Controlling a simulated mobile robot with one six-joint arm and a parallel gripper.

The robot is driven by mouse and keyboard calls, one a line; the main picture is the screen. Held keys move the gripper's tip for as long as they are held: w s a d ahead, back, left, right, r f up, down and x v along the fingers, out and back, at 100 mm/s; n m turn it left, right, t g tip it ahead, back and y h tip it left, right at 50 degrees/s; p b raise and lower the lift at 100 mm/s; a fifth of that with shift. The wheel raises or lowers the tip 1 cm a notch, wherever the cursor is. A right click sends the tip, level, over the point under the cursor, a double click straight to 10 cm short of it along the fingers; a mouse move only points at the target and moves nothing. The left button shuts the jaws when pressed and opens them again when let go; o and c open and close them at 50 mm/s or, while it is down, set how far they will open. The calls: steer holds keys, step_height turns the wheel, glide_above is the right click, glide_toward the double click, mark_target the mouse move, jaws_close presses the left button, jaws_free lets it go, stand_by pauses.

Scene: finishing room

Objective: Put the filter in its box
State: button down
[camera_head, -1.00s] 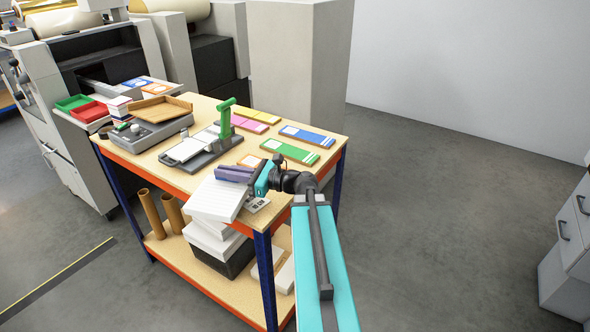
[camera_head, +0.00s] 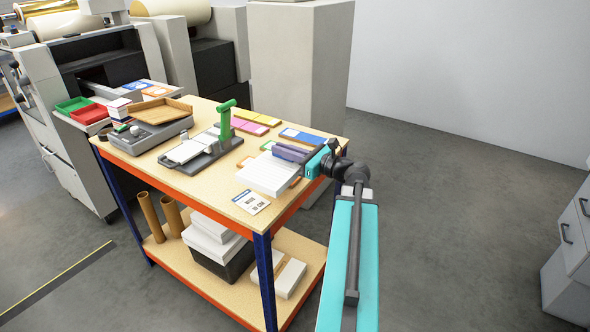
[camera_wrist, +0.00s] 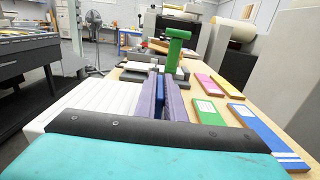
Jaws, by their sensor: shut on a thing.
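The filter looks to be the white pleated block (camera_head: 268,175), held over the front right part of the workbench (camera_head: 215,185). In the wrist view the white block (camera_wrist: 95,100) lies left of the fingers. My gripper (camera_head: 290,152) has purple fingers and is shut. In the wrist view my gripper (camera_wrist: 162,98) has a dark blue strip between its fingers, apparently part of the filter. The fingers hide part of the block. I cannot tell which container is the filter's box; a white and black box stack (camera_head: 222,245) stands on the lower shelf.
A printed card (camera_head: 252,202) lies at the bench's front. A green-handled press (camera_head: 215,140), a grey device with a brown tray (camera_head: 160,112) on it, and coloured packs (camera_head: 300,136) stand behind. Cardboard tubes (camera_head: 150,217) and a flat carton (camera_head: 290,277) are on the shelf.

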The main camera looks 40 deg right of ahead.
steer(key=w+d+f+p, duration=0.1)
steer(key=w+d+p, duration=0.2)
steer(key=d, duration=1.1)
steer(key=shift+w+d+f+p, duration=0.2)
steer(key=shift+w+p, duration=0.1)
steer(key=shift+w, duration=0.75)
steer(key=shift+w+d+f+p, duration=0.1)
steer(key=shift+d+f+p, duration=0.1)
steer(key=shift+f+p, duration=0.4)
steer(key=shift+w+d+f+p, duration=0.1)
steer(key=shift+d+f+p, duration=0.05)
steer(key=shift+f, duration=1)
steer(key=shift+f, duration=0.5)
steer(key=c, duration=1.8)
jaws_free()
steer(key=shift+c, duration=0.2)
